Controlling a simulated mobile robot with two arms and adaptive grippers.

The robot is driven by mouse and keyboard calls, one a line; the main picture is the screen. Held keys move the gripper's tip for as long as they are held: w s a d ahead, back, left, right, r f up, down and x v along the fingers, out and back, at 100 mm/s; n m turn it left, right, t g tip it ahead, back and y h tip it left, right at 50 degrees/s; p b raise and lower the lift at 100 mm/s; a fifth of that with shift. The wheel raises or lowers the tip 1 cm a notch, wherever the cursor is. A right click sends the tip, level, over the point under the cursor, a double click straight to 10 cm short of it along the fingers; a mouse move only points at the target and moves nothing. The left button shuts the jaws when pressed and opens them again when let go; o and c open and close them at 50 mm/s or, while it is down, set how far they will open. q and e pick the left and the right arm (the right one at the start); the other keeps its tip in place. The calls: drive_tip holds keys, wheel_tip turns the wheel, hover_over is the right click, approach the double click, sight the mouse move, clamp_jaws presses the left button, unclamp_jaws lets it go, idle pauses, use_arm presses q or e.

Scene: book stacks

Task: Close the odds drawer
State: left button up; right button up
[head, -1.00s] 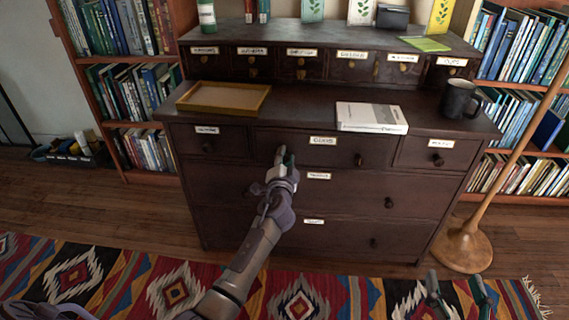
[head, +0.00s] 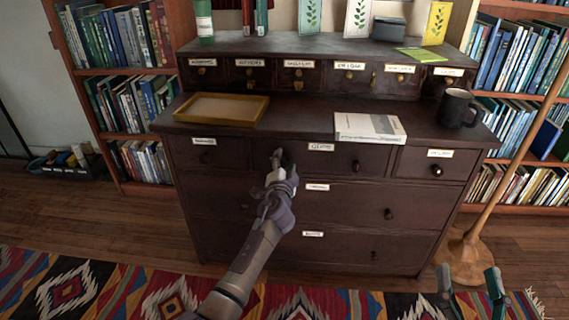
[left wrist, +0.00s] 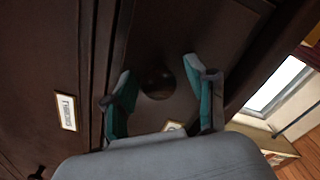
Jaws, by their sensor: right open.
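The dark wooden chest (head: 330,210) has a wide top-middle drawer (head: 340,164) with a small label that could read odds; the lettering is too blurred to be sure. Its face looks about level with its neighbours, and I cannot tell whether it stands slightly out. My left gripper (head: 281,160) is in front of this drawer's left part. In the left wrist view its open fingers (left wrist: 161,100) stand on either side of a dark round knob (left wrist: 158,83), and I cannot tell whether they touch it. My right gripper (head: 470,285) is open and empty at the lower right, away from the chest.
A yellow-edged tray (head: 222,108), a white book (head: 368,128) and a dark mug (head: 457,108) stand on the chest top. A lamp stand (head: 515,170) is to the right. Bookshelves flank the chest. A patterned rug (head: 80,285) covers the floor in front.

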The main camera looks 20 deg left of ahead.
use_arm(q)
drive_tip(key=shift+s, duration=0.1)
drive_tip(key=v, duration=1.1)
drive_tip(key=shift+s, duration=0.35)
drive_tip(key=shift+d, duration=0.15)
